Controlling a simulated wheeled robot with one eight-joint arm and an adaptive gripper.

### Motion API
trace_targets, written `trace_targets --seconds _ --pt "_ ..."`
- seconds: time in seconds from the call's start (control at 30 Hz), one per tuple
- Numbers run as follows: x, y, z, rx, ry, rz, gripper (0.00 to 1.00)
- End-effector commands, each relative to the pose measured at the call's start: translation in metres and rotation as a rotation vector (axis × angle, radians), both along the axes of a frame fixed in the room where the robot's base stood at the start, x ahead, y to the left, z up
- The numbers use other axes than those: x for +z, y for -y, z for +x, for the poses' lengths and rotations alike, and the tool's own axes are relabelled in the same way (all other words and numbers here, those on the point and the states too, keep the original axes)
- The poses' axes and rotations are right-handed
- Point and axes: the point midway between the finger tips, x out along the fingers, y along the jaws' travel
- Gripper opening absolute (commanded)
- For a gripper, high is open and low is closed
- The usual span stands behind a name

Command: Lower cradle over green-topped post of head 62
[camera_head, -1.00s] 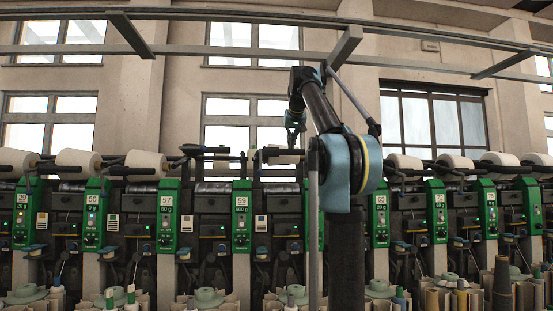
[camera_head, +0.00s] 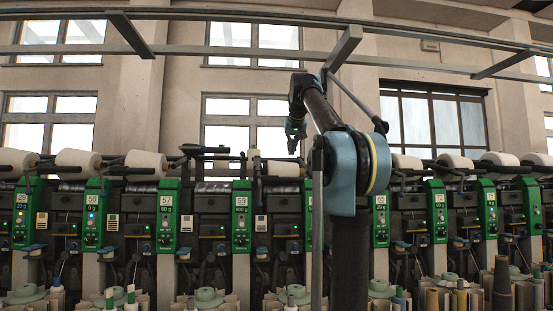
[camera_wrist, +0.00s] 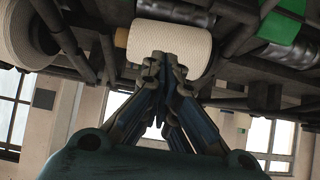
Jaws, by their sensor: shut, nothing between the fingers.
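My gripper (camera_head: 292,150) is at the height of the cone row, in front of a white yarn package (camera_head: 283,169). In the wrist view my gripper (camera_wrist: 165,58) is shut and empty, its tips overlapping the lower edge of a white package (camera_wrist: 172,36) with a brown tube end. Whether they touch it or the cradle cannot be told. A green panel (camera_head: 308,200) right of the one marked 59 is mostly hidden behind my arm; no number 62 is readable. The cradle and green-topped post of that head cannot be clearly made out.
Numbered green panels (camera_head: 240,216) line the winder. White packages (camera_head: 146,164) and dark arms stand along its top. Round bobbin holders (camera_head: 209,297) sit along the bottom front. A grey overhead rail (camera_head: 250,53) crosses above. A second package (camera_wrist: 28,35) lies left in the wrist view.

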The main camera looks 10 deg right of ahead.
Motion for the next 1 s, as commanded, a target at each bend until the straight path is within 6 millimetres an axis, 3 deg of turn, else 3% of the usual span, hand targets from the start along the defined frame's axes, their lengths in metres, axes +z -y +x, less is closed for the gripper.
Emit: trace_targets --seconds 0.73,1.0 --pt "0.053 0.000 -0.030 0.000 0.000 0.000 0.00" --pt "0.062 0.000 -0.035 0.000 0.000 0.000 0.00"
